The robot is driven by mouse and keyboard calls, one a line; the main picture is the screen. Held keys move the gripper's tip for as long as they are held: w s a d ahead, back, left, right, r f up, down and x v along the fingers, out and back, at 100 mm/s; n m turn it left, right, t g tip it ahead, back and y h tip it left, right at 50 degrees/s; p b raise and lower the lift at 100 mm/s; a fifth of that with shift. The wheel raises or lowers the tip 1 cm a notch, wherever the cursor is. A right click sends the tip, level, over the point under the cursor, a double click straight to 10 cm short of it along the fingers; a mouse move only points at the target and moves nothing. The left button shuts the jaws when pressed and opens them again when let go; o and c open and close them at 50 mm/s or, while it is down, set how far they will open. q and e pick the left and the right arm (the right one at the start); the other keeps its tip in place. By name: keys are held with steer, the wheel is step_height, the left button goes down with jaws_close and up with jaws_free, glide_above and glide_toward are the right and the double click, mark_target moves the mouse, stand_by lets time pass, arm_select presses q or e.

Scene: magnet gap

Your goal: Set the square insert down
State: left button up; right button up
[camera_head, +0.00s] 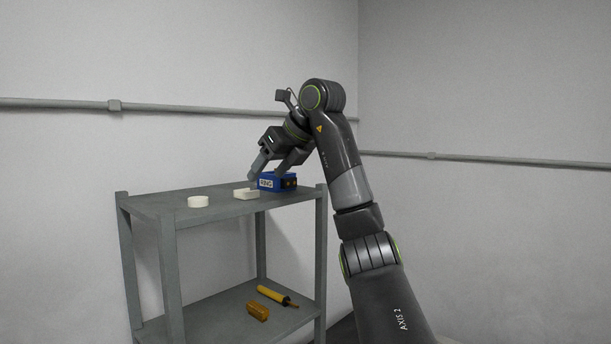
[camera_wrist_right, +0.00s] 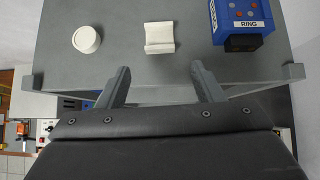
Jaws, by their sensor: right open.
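The square insert, an off-white block (camera_head: 246,193), rests flat on the grey shelf's top board (camera_head: 160,203), left of a blue box. It also shows in the right wrist view (camera_wrist_right: 159,38), beyond and between my fingers and apart from them. My right gripper (camera_head: 268,169) is open and empty, near the insert and the blue box in the head view. In the wrist view its two fingers (camera_wrist_right: 160,82) stand wide apart at the board's near edge. My left gripper is not in view.
A round white piece (camera_head: 198,201) lies left of the insert. The blue box (camera_head: 268,182) labelled RING stands to the right, partly behind my gripper. The lower shelf holds a yellow-handled tool (camera_head: 273,295) and an amber block (camera_head: 258,311). The top board's left end is clear.

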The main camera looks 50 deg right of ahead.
steer(key=s+b, duration=0.2)
steer(key=s, duration=0.9)
steer(key=shift+s+a+f, duration=0.15)
steer(key=shift+a, duration=0.2)
